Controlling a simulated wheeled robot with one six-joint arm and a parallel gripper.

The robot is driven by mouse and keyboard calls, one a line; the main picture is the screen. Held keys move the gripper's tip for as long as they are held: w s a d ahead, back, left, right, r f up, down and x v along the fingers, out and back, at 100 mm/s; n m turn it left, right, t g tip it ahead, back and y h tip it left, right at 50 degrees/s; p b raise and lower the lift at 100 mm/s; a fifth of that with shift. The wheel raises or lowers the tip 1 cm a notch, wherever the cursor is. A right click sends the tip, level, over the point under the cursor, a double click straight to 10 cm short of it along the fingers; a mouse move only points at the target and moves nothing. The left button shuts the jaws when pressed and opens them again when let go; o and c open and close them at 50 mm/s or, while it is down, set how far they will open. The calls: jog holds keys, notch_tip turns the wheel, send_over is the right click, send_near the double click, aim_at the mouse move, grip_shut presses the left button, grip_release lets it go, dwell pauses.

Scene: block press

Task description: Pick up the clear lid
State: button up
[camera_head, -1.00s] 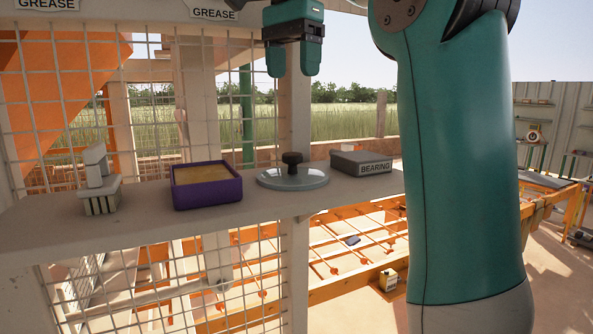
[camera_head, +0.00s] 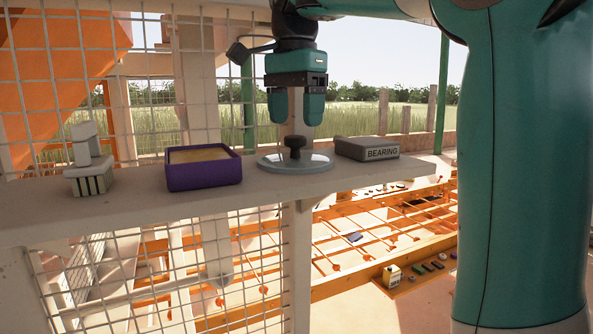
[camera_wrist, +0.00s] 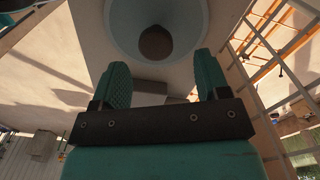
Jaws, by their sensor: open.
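The clear lid (camera_head: 268,162) is a round, see-through disc with a dark knob (camera_head: 295,146) on top, lying flat on the shelf. It also shows in the wrist view as a pale disc (camera_wrist: 130,38) with the round knob (camera_wrist: 156,43) near the top of the picture. My gripper (camera_head: 296,122) is open and empty, with its teal fingers pointing down just above the knob. In the wrist view the fingertips (camera_wrist: 160,75) are spread apart, and the knob appears beyond the gap between them. Nothing touches the lid that I can see.
On the shelf (camera_head: 130,222), a purple tray (camera_head: 204,177) stands left of the lid and a grey box marked BEARING (camera_head: 367,148) close to its right. A pale striped block object (camera_head: 88,170) stands at far left. Wire mesh (camera_head: 60,110) rises behind the shelf.

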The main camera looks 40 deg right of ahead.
aim_at(295, 136)
jog(key=shift+s+a+f+b, duration=0.1)
jog(key=shift+s+f+b, duration=0.05)
jog(key=shift+f+b, duration=1.3)
jog(key=shift+s+a+f+b, duration=0.1)
jog(key=shift+f+b, duration=1.2)
jog(key=shift+b, duration=0.15)
jog(key=shift+r, duration=0.1)
jog(key=c, duration=1.1)
jog(key=shift+r, duration=0.15)
